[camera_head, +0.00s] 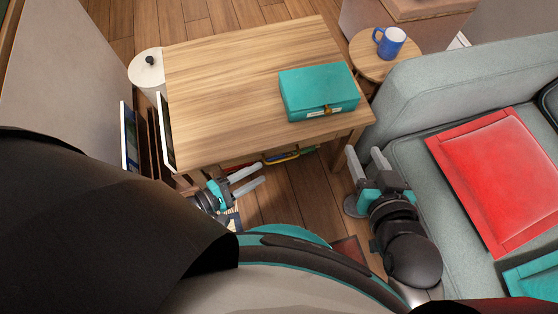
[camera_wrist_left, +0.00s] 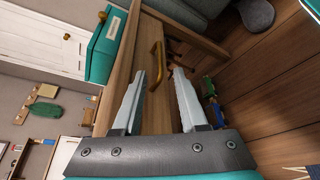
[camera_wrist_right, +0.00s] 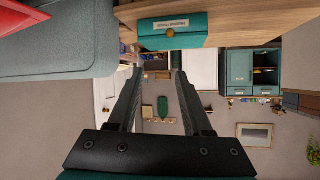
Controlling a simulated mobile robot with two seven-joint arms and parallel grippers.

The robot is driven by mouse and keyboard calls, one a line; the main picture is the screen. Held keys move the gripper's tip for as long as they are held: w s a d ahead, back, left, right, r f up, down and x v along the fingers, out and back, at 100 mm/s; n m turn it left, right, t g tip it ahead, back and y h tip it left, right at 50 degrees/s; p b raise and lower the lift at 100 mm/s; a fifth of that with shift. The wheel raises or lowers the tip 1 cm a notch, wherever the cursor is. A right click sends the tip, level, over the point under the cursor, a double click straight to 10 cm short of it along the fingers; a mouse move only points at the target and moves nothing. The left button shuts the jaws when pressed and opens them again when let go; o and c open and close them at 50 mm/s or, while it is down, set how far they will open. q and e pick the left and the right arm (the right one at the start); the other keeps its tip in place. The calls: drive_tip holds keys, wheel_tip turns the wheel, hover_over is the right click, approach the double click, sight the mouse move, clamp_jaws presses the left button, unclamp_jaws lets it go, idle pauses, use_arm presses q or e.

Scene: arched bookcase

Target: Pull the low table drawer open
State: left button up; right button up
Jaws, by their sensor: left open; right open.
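The low wooden table (camera_head: 235,75) stands ahead of me, and its top hides the drawer front in the head view. The left wrist view shows the wooden drawer front (camera_wrist_left: 152,112) with a brass bar handle (camera_wrist_left: 157,62). The drawer looks closed. My left gripper (camera_head: 261,175) is open and empty beside the table's near edge. In the left wrist view its fingertips (camera_wrist_left: 160,72) point toward the handle, with the handle seen between and just beyond them; contact cannot be told. My right gripper (camera_head: 364,152) is open and empty near the table's right near corner, beside the sofa.
A teal box (camera_head: 318,91) lies on the table's right side. A grey sofa (camera_head: 420,145) with a red cushion (camera_head: 495,175) bounds the right. A round side table (camera_head: 366,62) holds a blue mug (camera_head: 391,42). A white bin (camera_head: 147,70) stands at left. Coloured items show below the table.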

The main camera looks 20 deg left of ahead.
use_arm(q)
drive_tip(key=shift+b+x, duration=1.2)
drive_tip(key=shift+x, duration=2.95)
use_arm(e)
drive_tip(key=shift+s+a+r+m+t+y, duration=0.25)
drive_tip(key=shift+a+r+t+y, duration=0.4)
drive_tip(key=shift+t, duration=0.55)
drive_tip(key=shift+s+a+r+m+t+y, duration=0.2)
drive_tip(key=shift+a+r+t+y, duration=0.15)
drive_tip(key=shift+a+r+t, duration=0.7)
drive_tip(key=shift+d+f, duration=0.15)
drive_tip(key=shift+f, duration=0.15)
use_arm(q)
clamp_jaws()
